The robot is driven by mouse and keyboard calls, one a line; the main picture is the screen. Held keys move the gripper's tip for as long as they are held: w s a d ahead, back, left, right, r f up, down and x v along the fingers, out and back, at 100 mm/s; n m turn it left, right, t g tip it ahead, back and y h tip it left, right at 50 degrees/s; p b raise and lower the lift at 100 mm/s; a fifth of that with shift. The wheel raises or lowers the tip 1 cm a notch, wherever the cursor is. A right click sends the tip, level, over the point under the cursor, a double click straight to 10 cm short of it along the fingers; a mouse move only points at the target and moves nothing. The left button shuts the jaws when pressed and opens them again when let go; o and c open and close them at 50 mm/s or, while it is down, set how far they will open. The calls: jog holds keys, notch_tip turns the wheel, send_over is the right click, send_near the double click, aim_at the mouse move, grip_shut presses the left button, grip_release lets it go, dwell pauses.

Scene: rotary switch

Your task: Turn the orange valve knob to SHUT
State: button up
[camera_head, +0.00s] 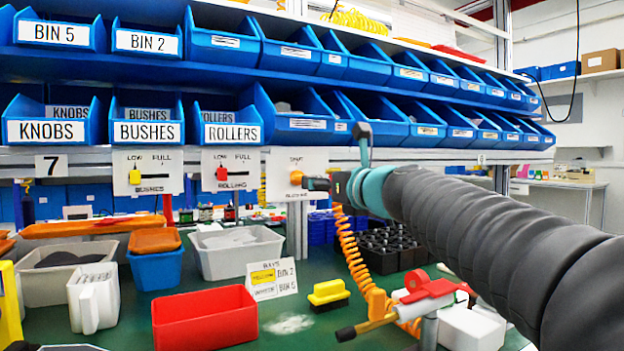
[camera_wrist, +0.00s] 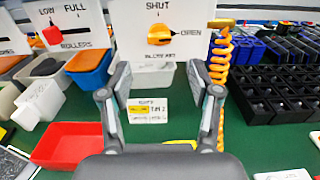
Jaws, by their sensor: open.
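The orange valve knob (camera_wrist: 160,35) sits on a white panel (camera_wrist: 128,42) in the wrist view, with SHUT printed above it and OPEN to its right. Its long side lies roughly level, in line with OPEN; a dark mark shows on its face. In the head view the knob (camera_head: 296,178) is partly visible just left of my gripper (camera_head: 322,183). In the wrist view my gripper (camera_wrist: 160,78) is open and empty, its two fingers spread wide below the knob in the picture. I see no contact with the knob.
Left of the valve panel are a red slider (camera_head: 222,173) and a yellow slider (camera_head: 135,176) on their own panels. Blue bins (camera_head: 231,134) overhang above. Below lie a red bin (camera_head: 205,318), a small sign (camera_head: 272,280) and a coiled orange hose (camera_head: 352,252).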

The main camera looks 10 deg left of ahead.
jog(key=p+x, duration=0.1)
jog(key=x, duration=0.8)
jog(key=shift+w+a, duration=0.2)
jog(key=c, duration=1.2)
